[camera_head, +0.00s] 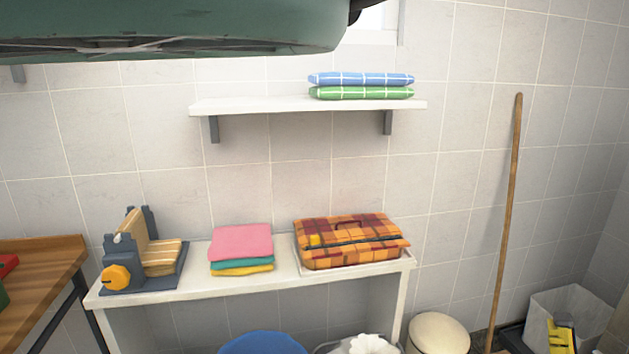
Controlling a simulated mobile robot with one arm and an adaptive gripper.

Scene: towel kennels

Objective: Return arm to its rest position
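My gripper and arm do not show in the head camera view, so I cannot see how the arm is posed or whether the gripper holds anything. The task names no other object.
A large teal-green shape (180,28), unidentified, fills the top left, close to the camera. A wall shelf (250,105) holds blue (360,79) and green (360,93) folded cloths. A white table (200,288) below holds folded towels (241,243) and a plaid case (348,240). A wooden pole (507,220) leans right.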

